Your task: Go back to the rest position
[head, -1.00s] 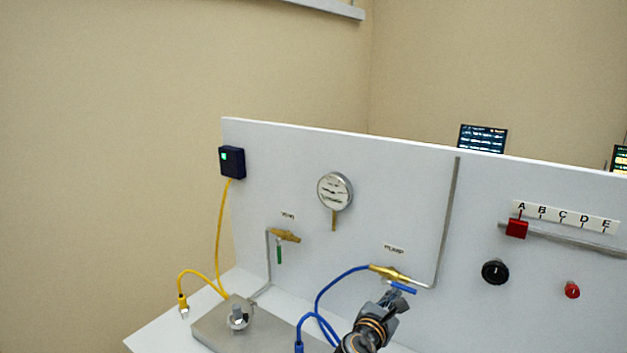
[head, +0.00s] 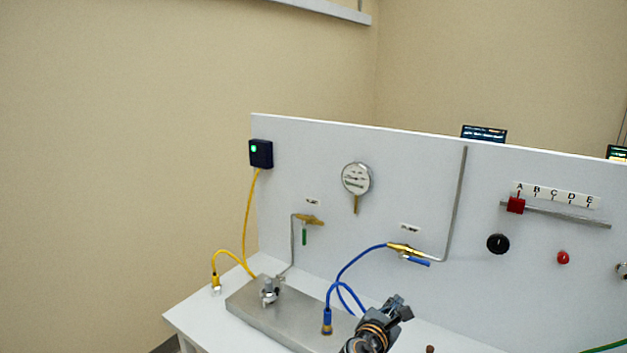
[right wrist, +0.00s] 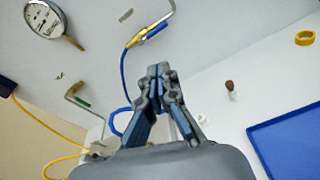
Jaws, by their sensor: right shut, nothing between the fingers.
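My right gripper (head: 397,309) is in the lower middle of the head view, in front of the panel, shut and empty. In the right wrist view its fingers (right wrist: 158,72) are together with nothing between them. It is apart from the pump valve (head: 404,250), whose blue handle (head: 418,262) points right along the pipe. The valve also shows in the right wrist view (right wrist: 143,37). My left gripper is in no view.
A metal plate (head: 250,302) with fittings lies on the white bench, with a blue hose (head: 345,268) and a yellow cable (head: 249,212) nearby. The panel (head: 300,155) carries a gauge (head: 356,178), black knob (head: 498,244) and red button (head: 563,257). A blue tray (right wrist: 290,140) lies at right.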

